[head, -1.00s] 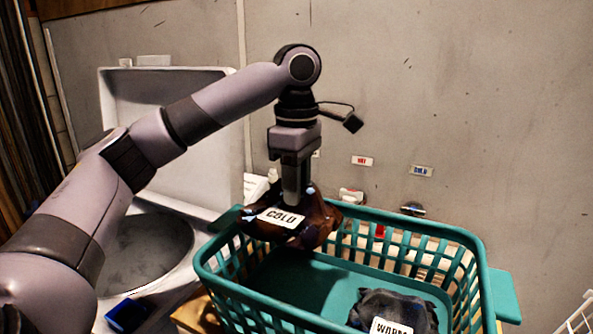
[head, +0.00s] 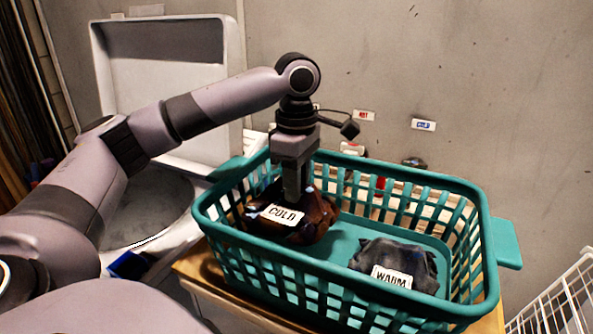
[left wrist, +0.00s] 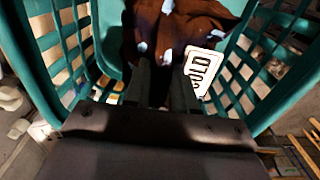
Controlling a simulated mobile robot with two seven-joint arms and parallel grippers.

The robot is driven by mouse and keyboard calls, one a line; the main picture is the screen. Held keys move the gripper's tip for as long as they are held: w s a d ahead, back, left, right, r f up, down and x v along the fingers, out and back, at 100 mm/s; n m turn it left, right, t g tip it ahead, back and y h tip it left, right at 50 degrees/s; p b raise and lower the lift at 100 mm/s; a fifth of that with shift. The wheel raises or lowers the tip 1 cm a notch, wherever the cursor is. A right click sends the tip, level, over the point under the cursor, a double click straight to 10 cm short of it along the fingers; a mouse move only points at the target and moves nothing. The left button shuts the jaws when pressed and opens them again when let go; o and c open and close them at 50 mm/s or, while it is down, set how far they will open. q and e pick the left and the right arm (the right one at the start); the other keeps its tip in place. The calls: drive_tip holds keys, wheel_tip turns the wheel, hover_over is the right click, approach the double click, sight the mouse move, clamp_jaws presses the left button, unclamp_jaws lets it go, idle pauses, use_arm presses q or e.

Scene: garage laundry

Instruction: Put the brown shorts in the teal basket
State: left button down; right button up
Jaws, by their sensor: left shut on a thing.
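The brown shorts (head: 312,212), bunched up with a white "COLD" label, are inside the left part of the teal basket (head: 340,268), below its rim. My left gripper (head: 295,192) points down into the basket and is shut on the shorts. In the left wrist view the shorts (left wrist: 190,28) hang at the fingertips (left wrist: 162,85), between the basket walls (left wrist: 250,85). I cannot tell whether the shorts touch the basket floor. My right gripper is not in view.
A dark grey garment (head: 398,256) with a "WARM" label lies in the right part of the basket. The basket stands on a wooden surface (head: 228,290). An open white washer (head: 165,90) is behind left. A white wire rack (head: 565,300) is at lower right.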

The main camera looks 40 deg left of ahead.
use_arm(q)
drive_tip(key=shift+f, duration=2.25)
drive_tip(key=c, duration=0.8)
unclamp_jaws()
drive_tip(key=shift+c, duration=0.2)
wheel_tip(320, 180, up, 3)
drive_tip(key=p, duration=0.3)
drive_tip(key=shift+p, duration=0.3)
drive_tip(key=shift+r+b, duration=0.1)
drive_tip(key=shift+b, duration=0.2)
drive_tip(key=shift+r, duration=2.9)
